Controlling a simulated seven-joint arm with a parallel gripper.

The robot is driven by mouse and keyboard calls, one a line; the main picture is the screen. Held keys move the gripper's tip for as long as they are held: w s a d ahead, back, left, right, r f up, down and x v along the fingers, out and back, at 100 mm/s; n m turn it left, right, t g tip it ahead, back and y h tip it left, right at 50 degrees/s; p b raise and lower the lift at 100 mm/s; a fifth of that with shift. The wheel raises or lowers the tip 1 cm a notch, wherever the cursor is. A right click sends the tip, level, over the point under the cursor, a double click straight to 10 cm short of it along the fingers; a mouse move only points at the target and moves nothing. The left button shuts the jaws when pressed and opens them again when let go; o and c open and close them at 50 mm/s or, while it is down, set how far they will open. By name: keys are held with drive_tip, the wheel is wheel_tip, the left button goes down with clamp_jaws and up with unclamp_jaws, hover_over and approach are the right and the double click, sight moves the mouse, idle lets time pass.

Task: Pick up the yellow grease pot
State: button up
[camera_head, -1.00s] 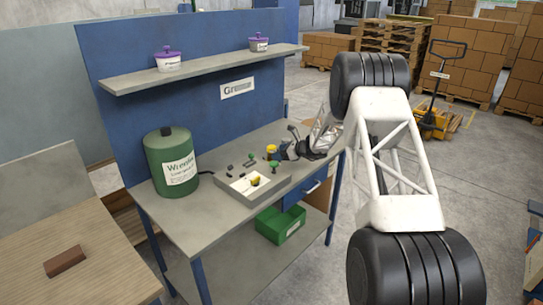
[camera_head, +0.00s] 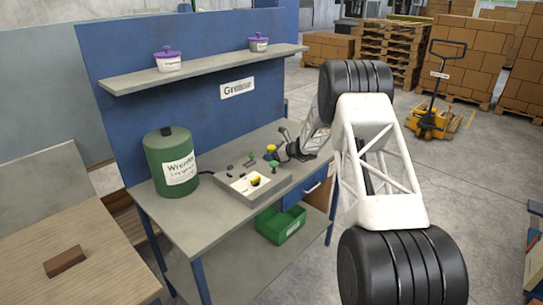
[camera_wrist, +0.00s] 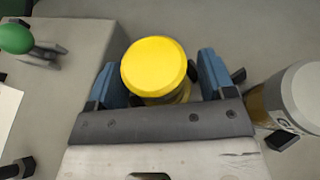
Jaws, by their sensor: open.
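The yellow grease pot (camera_wrist: 155,68) stands in the middle of the wrist view, seen from above with its round yellow lid. My gripper (camera_wrist: 158,80) is open, with one blue finger on each side of the pot. Small gaps show between the fingers and the lid; I cannot tell whether either finger touches the lower body. In the head view the yellow pot (camera_head: 271,149) is small, on the bench behind the tray, and my gripper (camera_head: 282,150) is beside it, partly hidden by its own wrist.
A grey-lidded jar (camera_wrist: 300,95) stands close to the right of my gripper. A shelf (camera_head: 205,70) runs above.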

sight(272, 147)
drive_tip(key=c, duration=1)
drive_tip(key=shift+c, duration=0.2)
drive_tip(key=shift+r, duration=0.1)
drive_tip(key=shift+r, duration=4.95)
